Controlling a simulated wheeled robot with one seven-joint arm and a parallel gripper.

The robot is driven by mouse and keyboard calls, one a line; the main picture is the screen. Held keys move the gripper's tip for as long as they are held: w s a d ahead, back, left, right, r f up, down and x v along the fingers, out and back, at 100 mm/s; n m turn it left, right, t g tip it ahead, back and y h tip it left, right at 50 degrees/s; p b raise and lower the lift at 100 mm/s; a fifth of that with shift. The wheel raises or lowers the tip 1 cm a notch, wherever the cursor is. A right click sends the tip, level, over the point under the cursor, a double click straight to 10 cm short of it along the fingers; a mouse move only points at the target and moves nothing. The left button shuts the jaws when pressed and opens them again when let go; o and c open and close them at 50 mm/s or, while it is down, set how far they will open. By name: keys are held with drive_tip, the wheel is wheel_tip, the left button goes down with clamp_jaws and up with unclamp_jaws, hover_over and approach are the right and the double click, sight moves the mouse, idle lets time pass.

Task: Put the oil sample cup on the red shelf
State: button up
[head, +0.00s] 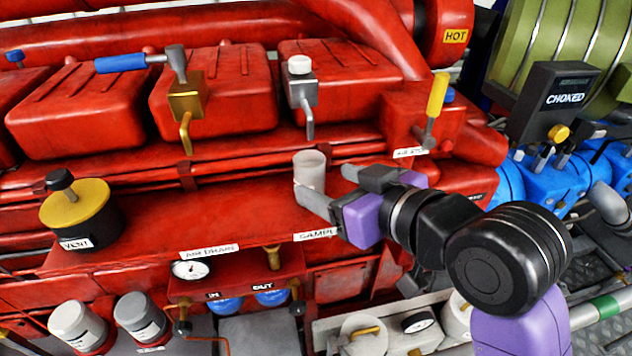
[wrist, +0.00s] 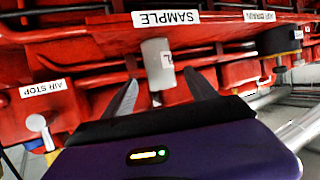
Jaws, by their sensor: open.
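The oil sample cup (head: 309,168) is a small pale grey-white cylinder. It stands upright on the red shelf (head: 235,215), behind the SAMPLE label. My gripper (head: 320,179) is open and empty, with its fingers pointing at the cup from the right. In the head view the nearer finger overlaps the cup's lower edge and the other fingertip is to its right. In the wrist view, which is upside down, the cup (wrist: 158,62) lies just beyond and between the fingertips (wrist: 161,78). I cannot tell whether a finger touches it.
A yellow-topped VENT cap (head: 75,205) stands at the shelf's left end. Valve levers with blue (head: 120,63), white (head: 300,65) and yellow (head: 437,95) handles stick out behind. A gauge (head: 190,268) hangs below the front edge. The shelf between VENT cap and cup is clear.

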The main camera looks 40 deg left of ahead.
drive_tip(key=b+v, duration=0.1)
drive_tip(key=v, duration=0.4)
drive_tip(key=shift+s+d+r, duration=0.15)
drive_tip(key=shift+d+r, duration=0.05)
drive_tip(key=shift+d, duration=0.15)
